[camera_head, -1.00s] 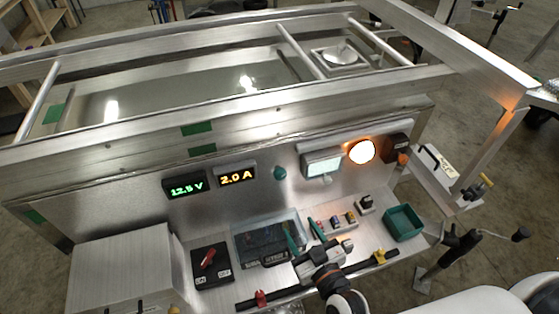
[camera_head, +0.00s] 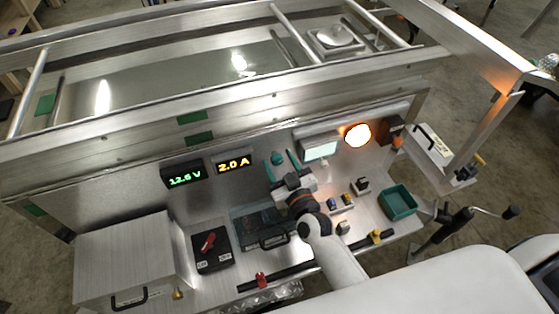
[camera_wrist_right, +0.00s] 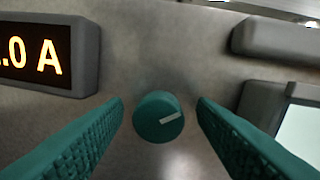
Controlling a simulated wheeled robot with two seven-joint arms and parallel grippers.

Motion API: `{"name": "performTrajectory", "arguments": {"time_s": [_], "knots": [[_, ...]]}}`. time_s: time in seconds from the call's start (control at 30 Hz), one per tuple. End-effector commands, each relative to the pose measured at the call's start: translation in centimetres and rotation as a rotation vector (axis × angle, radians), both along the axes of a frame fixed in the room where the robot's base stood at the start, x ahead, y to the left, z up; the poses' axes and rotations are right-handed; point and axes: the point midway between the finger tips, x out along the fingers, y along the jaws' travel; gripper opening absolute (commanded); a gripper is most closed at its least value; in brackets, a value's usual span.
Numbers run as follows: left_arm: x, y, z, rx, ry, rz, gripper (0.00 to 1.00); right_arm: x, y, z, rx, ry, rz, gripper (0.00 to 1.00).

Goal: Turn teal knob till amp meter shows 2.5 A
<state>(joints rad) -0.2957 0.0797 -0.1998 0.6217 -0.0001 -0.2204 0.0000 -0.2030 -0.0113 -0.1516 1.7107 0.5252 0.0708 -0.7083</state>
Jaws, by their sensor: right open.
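The teal knob (camera_head: 278,158) sits on the upright metal panel, to the right of the amp meter (camera_head: 233,164), which reads 2.0 A. In the right wrist view the knob (camera_wrist_right: 158,117) shows a pale pointer mark aimed right and slightly up. My right gripper (camera_head: 281,166) is open, with its teal fingers on either side of the knob; gaps show between the fingers and the knob. The amp meter's edge (camera_wrist_right: 92,60) also shows in the wrist view. My left gripper is not in view.
A voltmeter (camera_head: 185,174) reading about 12.5 V is left of the amp meter. A grey-framed display (camera_head: 319,149) and a lit orange lamp (camera_head: 358,134) are on the right. Below are a red-handled switch box (camera_head: 211,249), a clear-lidded box (camera_head: 252,222) and a green bin (camera_head: 398,202).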

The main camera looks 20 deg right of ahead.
Motion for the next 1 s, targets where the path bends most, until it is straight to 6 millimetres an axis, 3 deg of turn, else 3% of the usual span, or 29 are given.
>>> {"name": "performTrajectory", "arguments": {"time_s": [0.3, 0.5, 0.6, 1.0], "knots": [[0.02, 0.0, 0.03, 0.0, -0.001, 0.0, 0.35, 0.26, 0.03, -0.05, 0.0, 0.001, 0.0, 0.52], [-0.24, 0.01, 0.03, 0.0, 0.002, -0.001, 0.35, 0.24, 0.02, -0.05, 0.0, 0.001, 0.0, 0.19], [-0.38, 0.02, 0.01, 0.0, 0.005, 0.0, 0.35, 0.24, 0.02, -0.05, 0.0, 0.001, 0.0, 0.08], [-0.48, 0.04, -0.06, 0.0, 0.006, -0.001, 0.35, 0.26, 0.02, -0.08, 0.1, 0.004, 0.001, 0.08]]}}
